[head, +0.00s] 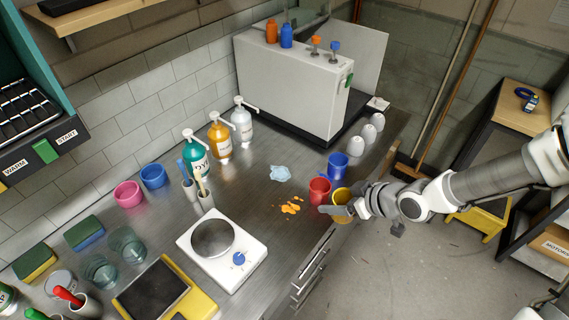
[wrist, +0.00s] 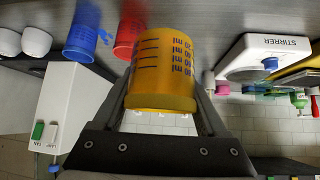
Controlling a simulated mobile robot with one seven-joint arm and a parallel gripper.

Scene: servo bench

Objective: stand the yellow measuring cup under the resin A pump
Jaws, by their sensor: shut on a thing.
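The yellow measuring cup (head: 342,194) is between the fingers of my gripper (head: 338,210), at the bench's front edge. In the wrist view the yellow cup (wrist: 162,68) fills the space between the fingers, its printed scale facing the camera. My gripper is shut on it. Whether the cup touches the bench is unclear. Three pump bottles stand near the tiled wall: teal (head: 196,160), amber (head: 220,142) and white (head: 242,126). Their labels are too small to read surely, so I cannot tell which is resin A.
A red cup (head: 319,190) and a blue cup (head: 338,166) stand close beside the yellow cup. An orange spill (head: 291,207) and a pale blue patch (head: 280,173) lie on the bench. A white stirrer (head: 222,247) stands front left. Bare bench (head: 258,185) separates pumps and cups.

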